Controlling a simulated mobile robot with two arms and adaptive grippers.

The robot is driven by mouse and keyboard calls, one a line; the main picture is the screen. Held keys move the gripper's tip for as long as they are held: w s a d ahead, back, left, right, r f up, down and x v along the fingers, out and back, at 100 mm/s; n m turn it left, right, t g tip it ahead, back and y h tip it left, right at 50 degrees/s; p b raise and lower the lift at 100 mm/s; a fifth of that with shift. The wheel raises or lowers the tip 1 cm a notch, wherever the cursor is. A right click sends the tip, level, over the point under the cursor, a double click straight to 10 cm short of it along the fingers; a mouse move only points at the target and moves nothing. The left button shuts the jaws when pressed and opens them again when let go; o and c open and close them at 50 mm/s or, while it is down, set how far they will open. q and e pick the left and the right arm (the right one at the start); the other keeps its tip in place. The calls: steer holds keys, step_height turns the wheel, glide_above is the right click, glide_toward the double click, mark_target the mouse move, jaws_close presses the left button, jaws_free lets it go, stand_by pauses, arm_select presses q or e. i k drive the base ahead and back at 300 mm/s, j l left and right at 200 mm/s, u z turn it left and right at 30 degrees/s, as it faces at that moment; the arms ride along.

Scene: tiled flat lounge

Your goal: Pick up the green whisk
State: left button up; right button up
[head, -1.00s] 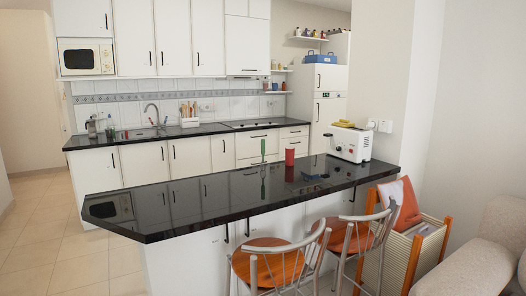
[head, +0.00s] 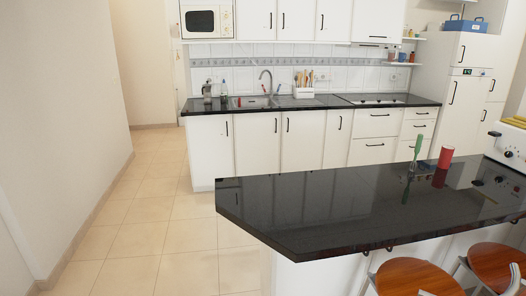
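The green whisk (head: 417,147) stands upright on the black counter (head: 330,205) in the right half of the head view. Its green part is at the top, and its lower end meets the glossy surface, where its reflection shows. A red cup (head: 446,157) stands just to its right, a small gap apart. Neither of my grippers is in view.
Two stools with orange-brown seats (head: 416,276) stand at the counter's near side, at right. A white toaster (head: 508,145) is at the right edge. Tiled floor (head: 150,235) lies clear left of the counter, between it and the left wall (head: 60,130).

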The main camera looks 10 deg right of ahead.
mark_target(419, 140)
steer(key=i+j+u, duration=0.35)
steer(key=i, duration=0.3)
steer(key=i+j+u, duration=0.3)
steer(key=i, duration=0.4)
steer(key=i+u, duration=0.35)
steer(key=i, duration=0.3)
steer(key=i+l+z, duration=0.2)
steer(key=i+z, duration=0.2)
steer(key=i, duration=0.3)
steer(key=i+z, duration=0.45)
steer(key=i, duration=0.2)
steer(key=i+j+z, duration=0.4)
steer(key=i, duration=0.25)
steer(key=i+l+z, duration=0.25)
steer(key=z, duration=0.15)
steer(key=i+z, duration=0.85)
steer(key=i+j+z, duration=0.1)
steer(key=i+z, duration=0.35)
steer(key=i+j+z, duration=0.2)
steer(key=z, duration=0.2)
steer(key=i+j, duration=0.05)
steer(key=i, duration=0.05)
